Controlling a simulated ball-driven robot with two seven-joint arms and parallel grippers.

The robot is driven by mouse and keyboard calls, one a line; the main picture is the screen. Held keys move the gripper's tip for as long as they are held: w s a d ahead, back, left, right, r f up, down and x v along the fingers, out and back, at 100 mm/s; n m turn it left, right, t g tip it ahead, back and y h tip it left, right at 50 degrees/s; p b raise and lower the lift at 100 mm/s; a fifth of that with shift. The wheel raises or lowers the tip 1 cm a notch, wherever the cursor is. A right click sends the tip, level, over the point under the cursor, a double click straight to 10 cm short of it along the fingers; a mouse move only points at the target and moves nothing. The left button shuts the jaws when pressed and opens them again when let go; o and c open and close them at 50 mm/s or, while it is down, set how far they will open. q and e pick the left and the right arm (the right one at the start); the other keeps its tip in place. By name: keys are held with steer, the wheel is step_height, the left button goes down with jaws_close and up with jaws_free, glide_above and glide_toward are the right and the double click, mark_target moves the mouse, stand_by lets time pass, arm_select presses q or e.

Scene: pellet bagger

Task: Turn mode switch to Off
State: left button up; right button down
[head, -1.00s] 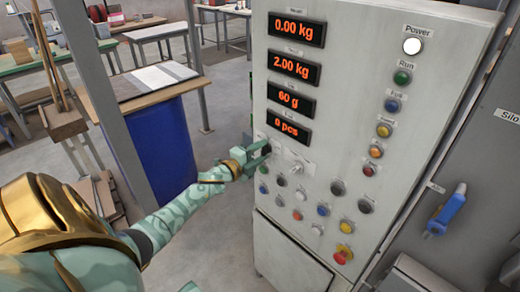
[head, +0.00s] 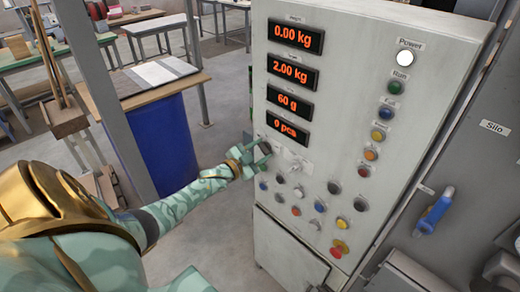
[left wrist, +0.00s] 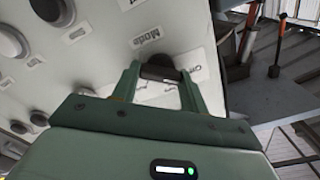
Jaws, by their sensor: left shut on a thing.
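The mode switch (left wrist: 158,72) is a dark knob on the light grey control panel (head: 345,110). In the left wrist view its "Mode" label (left wrist: 147,39) is above it, and a label that seems to read "Off" (left wrist: 198,73) is at its right. My left gripper (head: 263,150) is at the panel's left side, below the "0 pcs" display (head: 289,131). In the left wrist view its two green fingers (left wrist: 160,80) are shut on the knob, one on each side. The fingers partly hide the knob, and I cannot tell which position it points to. My right gripper is out of view.
A pale selector knob (head: 297,167) sits just right of my gripper. Several coloured buttons lie below, with a red emergency button (head: 337,251) lowest. A blue handle (head: 433,215) projects at the right.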

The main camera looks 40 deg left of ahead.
arm_select(q)
steer(key=shift+n, duration=0.6)
steer(key=shift+f, duration=0.1)
steer(key=o, duration=1)
steer(key=shift+s, duration=0.15)
steer(key=shift+s+p, duration=0.35)
steer(key=s, duration=0.5)
steer(key=s+a, duration=0.1)
steer(key=s, duration=0.4)
steer(key=s+p, duration=0.1)
steer(key=s, duration=0.4)
steer(key=shift+s+a, duration=0.15)
steer(key=shift+a, duration=0.1)
